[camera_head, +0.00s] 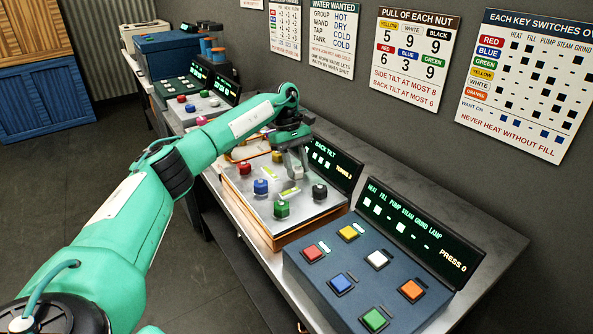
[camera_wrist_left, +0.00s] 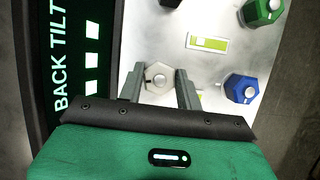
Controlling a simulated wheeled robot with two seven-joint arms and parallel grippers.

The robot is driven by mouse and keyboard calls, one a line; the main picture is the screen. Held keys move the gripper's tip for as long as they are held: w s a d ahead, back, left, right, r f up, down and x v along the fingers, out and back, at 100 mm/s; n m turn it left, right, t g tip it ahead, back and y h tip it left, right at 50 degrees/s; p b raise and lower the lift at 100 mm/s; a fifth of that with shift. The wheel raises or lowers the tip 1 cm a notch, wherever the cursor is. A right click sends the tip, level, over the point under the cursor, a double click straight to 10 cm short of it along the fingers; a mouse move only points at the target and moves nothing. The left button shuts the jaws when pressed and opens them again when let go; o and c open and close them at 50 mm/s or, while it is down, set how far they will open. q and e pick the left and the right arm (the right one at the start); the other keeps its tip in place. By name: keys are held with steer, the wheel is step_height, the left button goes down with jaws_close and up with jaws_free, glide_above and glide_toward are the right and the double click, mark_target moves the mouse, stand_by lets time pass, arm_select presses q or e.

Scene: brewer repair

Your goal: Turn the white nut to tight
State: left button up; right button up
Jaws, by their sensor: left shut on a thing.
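The white nut (camera_wrist_left: 158,78), a pale hexagonal nut with a round stud in its middle, sits on the silver plate (camera_head: 262,207). In the left wrist view it lies between the two fingers of my left gripper (camera_wrist_left: 160,74). The display beside the plate reads BACK TILT (camera_wrist_left: 75,75) with several lit white squares. My right gripper is in neither view.
Red (camera_head: 245,169), blue (camera_head: 260,187), green (camera_head: 281,209), black (camera_head: 319,191) and yellow (camera_head: 277,156) nuts stand around the plate. A blue key box (camera_head: 335,290) with coloured keys stands in front. Wall signs include PULL OF EACH NUT (camera_head: 414,55).

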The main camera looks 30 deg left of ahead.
arm_select(q)
steer(key=shift+m+g+y+b, duration=0.3)
steer(key=shift+m+g+b, duration=0.1)
steer(key=shift+m, duration=0.8)
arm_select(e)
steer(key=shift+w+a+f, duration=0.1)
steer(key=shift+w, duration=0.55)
arm_select(q)
steer(key=o, duration=1)
steer(key=shift+w+r, duration=0.1)
steer(key=shift+r, duration=0.1)
steer(key=b+v, duration=0.1)
steer(key=v, duration=0.4)
steer(key=shift+w+a+r, duration=0.1)
steer(key=shift+w+r, duration=0.05)
steer(key=shift+r, duration=0.15)
steer(key=p+v, duration=0.3)
steer(key=v, duration=0.4)
steer(key=shift+r, duration=0.35)
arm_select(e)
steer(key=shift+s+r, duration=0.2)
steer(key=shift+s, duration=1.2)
